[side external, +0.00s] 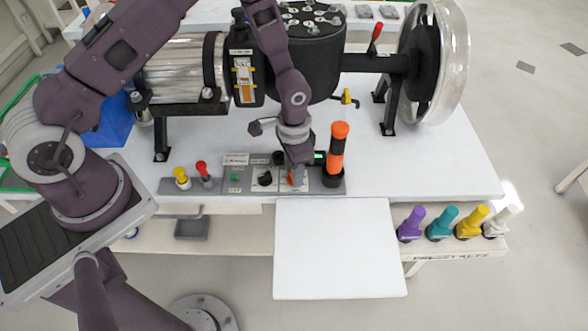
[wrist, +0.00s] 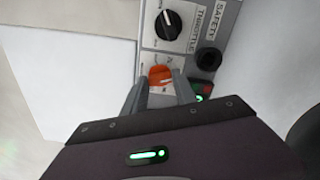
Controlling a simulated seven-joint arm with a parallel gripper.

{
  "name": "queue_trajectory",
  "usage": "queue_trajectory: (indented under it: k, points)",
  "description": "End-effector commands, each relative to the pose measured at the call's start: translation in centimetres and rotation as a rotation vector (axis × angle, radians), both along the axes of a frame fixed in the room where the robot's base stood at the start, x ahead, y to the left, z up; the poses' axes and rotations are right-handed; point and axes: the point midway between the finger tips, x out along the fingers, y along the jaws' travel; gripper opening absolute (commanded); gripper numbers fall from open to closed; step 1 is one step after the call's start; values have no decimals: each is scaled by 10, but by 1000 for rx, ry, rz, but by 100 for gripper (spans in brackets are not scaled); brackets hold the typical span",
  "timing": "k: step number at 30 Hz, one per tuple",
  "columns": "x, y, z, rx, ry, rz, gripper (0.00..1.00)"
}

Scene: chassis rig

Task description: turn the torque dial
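An orange dial (side external: 291,177) sits on the grey control panel (side external: 215,187), partly hidden by my gripper (side external: 299,162) in the side external view. No readable label shows on this dial, but it fits the torque dial. In the wrist view the orange dial (wrist: 160,75) lies between and slightly ahead of the fingertips of my gripper (wrist: 160,83). The fingers are apart, one on each side of the dial, with narrow gaps; I cannot see contact. A black dial labelled THROTTLE (wrist: 169,25) is beside it.
An orange-and-black flashlight-like cylinder (side external: 338,150) stands upright at the panel's right end, close to my gripper. Yellow (side external: 181,177) and red (side external: 204,173) knobs stand at the left end. A black socket (wrist: 208,59) lies near SAFETY. A blank white board (side external: 338,255) extends in front.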

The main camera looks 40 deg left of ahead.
Motion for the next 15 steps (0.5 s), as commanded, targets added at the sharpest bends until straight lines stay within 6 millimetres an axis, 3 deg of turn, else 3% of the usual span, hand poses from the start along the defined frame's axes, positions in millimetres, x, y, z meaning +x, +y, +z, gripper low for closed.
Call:
queue_trajectory:
  k: [1,3,11,15]
  points:
    - [0,0,0,-1,-2,0,44]
    - [0,0,0,0,-1,0,55]
    - [0,0,0,0,-1,0,55]
    - [1,0,18,-1,-4,0,55]
